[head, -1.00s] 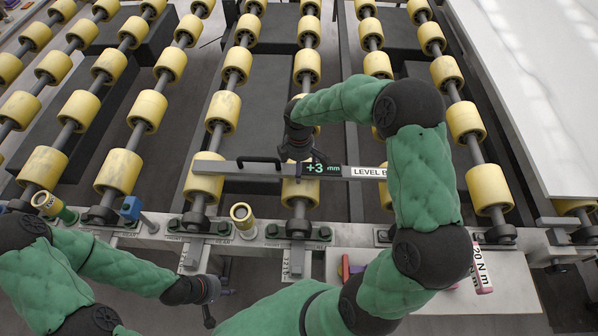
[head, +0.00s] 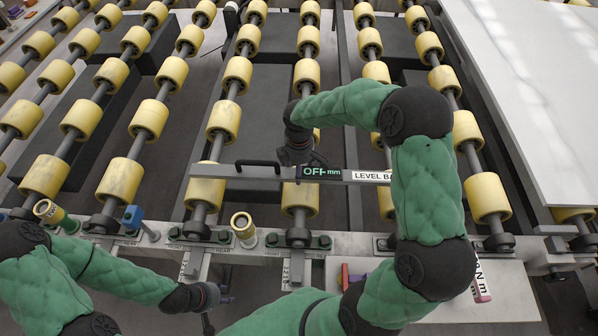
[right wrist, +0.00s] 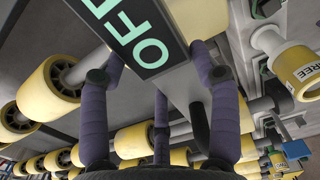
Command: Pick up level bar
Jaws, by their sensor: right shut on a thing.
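The level bar (head: 232,172) is a long grey bar with a black handle, a display reading "OFF mm" and a white label partly hidden by my right arm. It lies across the front yellow rollers in the head view, seemingly just above them. My right gripper (head: 296,158) is shut on it near the display. In the right wrist view the purple fingers (right wrist: 160,75) straddle the bar, with the display (right wrist: 130,32) close above them. My left gripper (head: 215,300) is open and empty, low in front of the frame rail, away from the bar.
Rows of yellow rollers (head: 237,75) run back from a grey front rail (head: 345,242). A pale stone slab (head: 530,80) lies at the right. A yellow-topped cylinder (head: 243,226) and a blue piece (head: 131,215) stand along the rail. A pink-and-white tool (head: 481,283) lies front right.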

